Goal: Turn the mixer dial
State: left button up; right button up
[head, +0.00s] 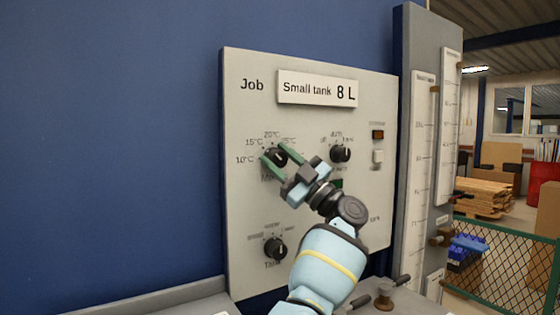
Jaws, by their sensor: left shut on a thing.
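The mixer dial (276,158) is a black round knob at the upper left of the grey panel, with temperature marks such as 10°C, 15°C and 20°C around it. My left gripper (279,156) reaches up from the lower right, and its two green fingers are shut on the dial, one on each side. The gripper covers part of the label below the dial. My right gripper is not in view.
The grey panel (240,200) also carries a second black knob (340,153), a lower knob (275,248), and a "Small tank 8 L" sign (316,90). Tall gauges (422,150) stand at right. A ledge (160,300) runs below.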

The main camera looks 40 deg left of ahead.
aim_at(282, 162)
pick_arm(q)
jog(key=o, duration=1)
jog(key=b+v, duration=0.1)
jog(key=v, duration=0.5)
jog(key=shift+d+f, duration=0.2)
jog(key=shift+f, duration=0.05)
jog(key=shift+d+f+b, duration=0.3)
jog(key=shift+d+b, duration=0.1)
jog(key=shift+d, duration=0.15)
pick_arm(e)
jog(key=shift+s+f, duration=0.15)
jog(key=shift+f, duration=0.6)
pick_arm(q)
jog(key=shift+r, duration=0.1)
